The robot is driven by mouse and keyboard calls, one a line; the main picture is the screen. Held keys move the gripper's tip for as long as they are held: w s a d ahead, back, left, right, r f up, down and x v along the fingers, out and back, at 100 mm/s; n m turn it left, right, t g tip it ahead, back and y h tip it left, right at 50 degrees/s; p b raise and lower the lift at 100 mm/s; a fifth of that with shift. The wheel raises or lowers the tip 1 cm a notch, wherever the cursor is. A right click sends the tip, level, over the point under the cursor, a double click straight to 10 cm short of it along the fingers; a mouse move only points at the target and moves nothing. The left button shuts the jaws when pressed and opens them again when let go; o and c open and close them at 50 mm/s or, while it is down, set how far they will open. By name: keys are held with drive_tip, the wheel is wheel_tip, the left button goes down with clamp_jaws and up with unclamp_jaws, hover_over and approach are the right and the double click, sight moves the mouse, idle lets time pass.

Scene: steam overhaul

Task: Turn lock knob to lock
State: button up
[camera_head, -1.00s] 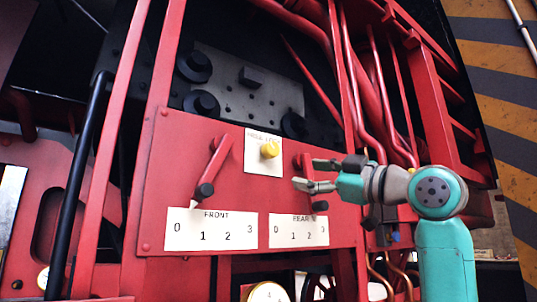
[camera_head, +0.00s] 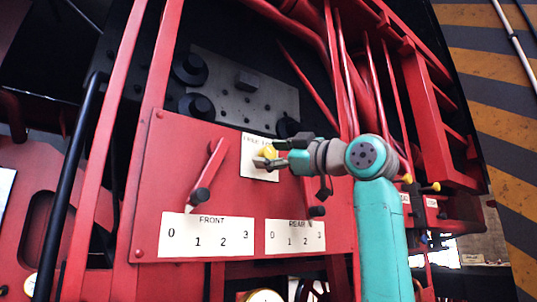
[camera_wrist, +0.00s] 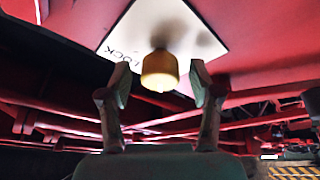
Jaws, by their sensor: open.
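The lock knob is a small yellow knob (camera_head: 266,153) on a white label plate (camera_head: 257,173) on the red panel. In the wrist view the yellow knob (camera_wrist: 160,71) sits near the middle, and its plate (camera_wrist: 185,30) reads "LOCK". My gripper (camera_head: 268,158) is at the knob in the head view, partly covering it. In the wrist view my gripper (camera_wrist: 160,82) is open, with one finger on each side of the knob and gaps visible between fingers and knob. The plate's other lettering is partly hidden.
A FRONT lever (camera_head: 208,175) stands left of the plate. A REAR lever (camera_head: 313,200) is partly behind my arm. White number scales (camera_head: 206,234) lie below. Red pipes (camera_head: 352,70) run up at the right, and black bolts (camera_head: 193,68) sit above the panel.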

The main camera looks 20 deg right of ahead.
drive_tip(key=shift+w+a+r, duration=0.1)
drive_tip(key=shift+w+a, duration=0.2)
drive_tip(key=shift+w, duration=0.1)
drive_tip(key=c, duration=1.1)
drive_tip(key=shift+c, duration=0.2)
